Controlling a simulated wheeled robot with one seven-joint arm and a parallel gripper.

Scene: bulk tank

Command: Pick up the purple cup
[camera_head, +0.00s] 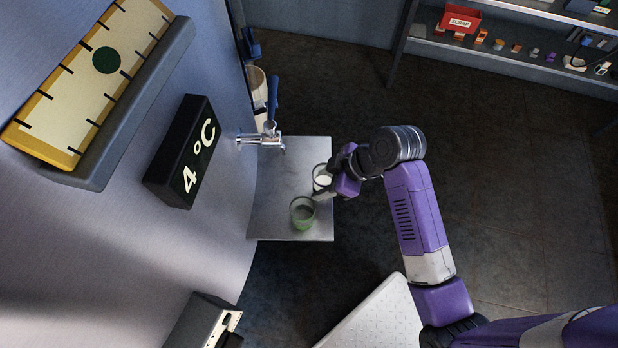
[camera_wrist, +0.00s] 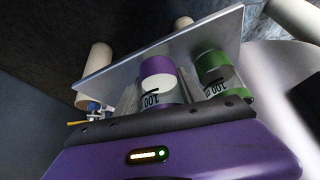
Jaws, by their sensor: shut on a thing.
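The purple cup (camera_wrist: 157,68) has a purple band, a pale part and a "100" mark, and sits between my grey fingers in the wrist view. In the head view its pale open top (camera_head: 321,174) shows beside my gripper (camera_head: 324,184), which hides part of it. My gripper is shut on this cup. The cup is over the right part of the metal shelf (camera_head: 285,165); I cannot tell whether its base touches it. A green cup (camera_head: 303,207) stands on the shelf close by, nearer the front. It also shows right of the purple cup in the wrist view (camera_wrist: 212,66).
A tap (camera_head: 262,139) with a blue handle sticks out of the tank wall above the shelf's left edge. A "4°C" display (camera_head: 184,152) and a yellow gauge (camera_head: 90,75) are on the tank. A shelf with a red scrap bin (camera_head: 460,20) stands far right.

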